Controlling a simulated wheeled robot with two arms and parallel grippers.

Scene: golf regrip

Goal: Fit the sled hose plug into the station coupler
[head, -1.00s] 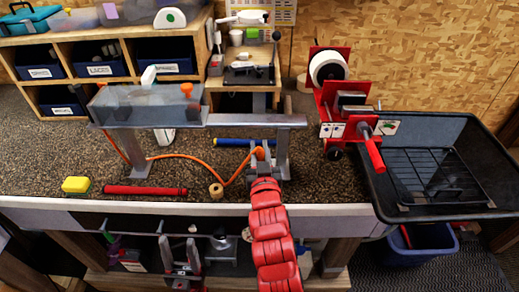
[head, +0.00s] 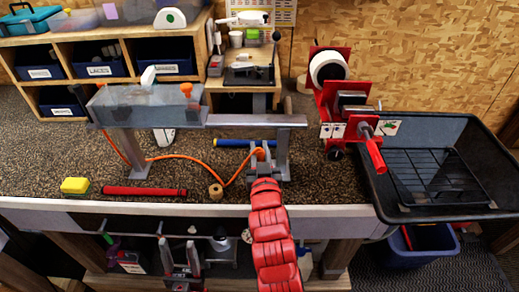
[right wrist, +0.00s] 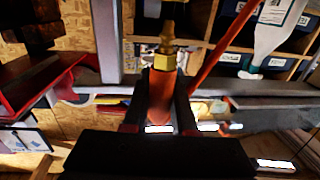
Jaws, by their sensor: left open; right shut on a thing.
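My right gripper (head: 262,160) is shut on the hose plug, near the right leg of the grey metal stand (head: 250,120). In the right wrist view, the plug (right wrist: 162,95) has an orange body between the fingers and a brass hex fitting pointing away from them. A dark round part lies beyond the brass tip; I cannot tell whether it is the coupler or whether they touch. The orange hose (head: 205,165) runs from the gripper leftward across the bench.
A clear-sided tank (head: 140,108) sits on the stand's left. A red tube (head: 145,191), a yellow sponge (head: 75,185), a tape roll (head: 216,191) and a blue tube (head: 232,143) lie on the bench. A red machine (head: 345,110) and black tray (head: 480,150) stand right.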

